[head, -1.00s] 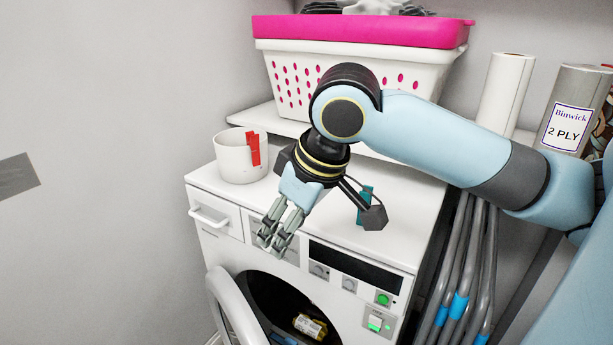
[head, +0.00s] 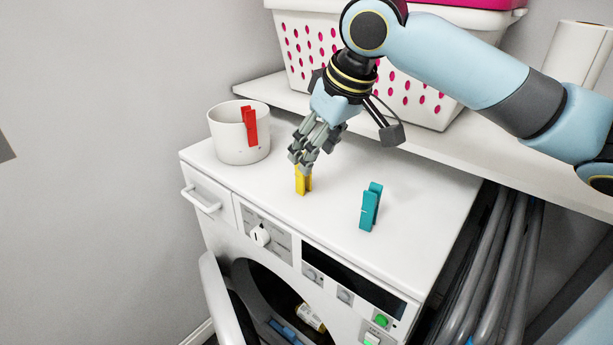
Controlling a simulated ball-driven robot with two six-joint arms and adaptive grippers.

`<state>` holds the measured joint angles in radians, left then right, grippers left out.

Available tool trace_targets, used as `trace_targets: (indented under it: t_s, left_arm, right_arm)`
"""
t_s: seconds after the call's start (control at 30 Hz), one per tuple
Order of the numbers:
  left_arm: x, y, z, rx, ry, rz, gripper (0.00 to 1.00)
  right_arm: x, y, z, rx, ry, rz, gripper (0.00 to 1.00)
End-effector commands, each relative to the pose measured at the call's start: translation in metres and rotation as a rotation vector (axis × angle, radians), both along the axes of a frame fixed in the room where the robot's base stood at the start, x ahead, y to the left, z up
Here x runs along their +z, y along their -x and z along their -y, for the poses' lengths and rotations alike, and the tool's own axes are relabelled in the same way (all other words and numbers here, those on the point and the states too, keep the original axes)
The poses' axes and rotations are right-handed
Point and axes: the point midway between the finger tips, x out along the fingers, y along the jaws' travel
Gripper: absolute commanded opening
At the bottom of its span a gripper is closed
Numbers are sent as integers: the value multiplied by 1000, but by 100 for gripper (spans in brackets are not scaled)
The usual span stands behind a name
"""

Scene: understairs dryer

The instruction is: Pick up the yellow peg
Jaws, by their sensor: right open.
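The yellow peg (head: 303,184) stands upright on the white dryer top, left of the teal peg. My right gripper (head: 301,163) is open and right above it, pointing down, with its fingertips at the peg's upper end. The fingers hide the top of the peg, and I cannot tell whether they touch it. My left gripper is not in view.
A teal peg (head: 370,207) stands to the right on the dryer top (head: 420,215). A red peg (head: 250,127) is clipped on the rim of a white mug (head: 228,140) at the left. A white basket (head: 300,55) stands on the shelf behind. The dryer door (head: 222,300) is open below.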

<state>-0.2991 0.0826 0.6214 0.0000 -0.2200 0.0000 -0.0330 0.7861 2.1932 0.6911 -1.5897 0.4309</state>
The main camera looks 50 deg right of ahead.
Motion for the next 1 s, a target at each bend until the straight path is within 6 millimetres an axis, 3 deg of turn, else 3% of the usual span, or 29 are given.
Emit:
trace_targets:
  t_s: [0.2,0.5,0.77,1.0]
  left_arm:
    - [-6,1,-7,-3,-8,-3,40]
    - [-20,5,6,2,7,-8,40]
    - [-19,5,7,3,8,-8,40]
    - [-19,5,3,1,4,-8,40]
  right_arm:
    - [-19,-9,-1,0,-2,0,54]
    - [-56,-29,-3,0,-1,-1,54]
    - [-58,-31,-2,1,2,0,54]
    - [-58,-31,-2,1,2,0,25]
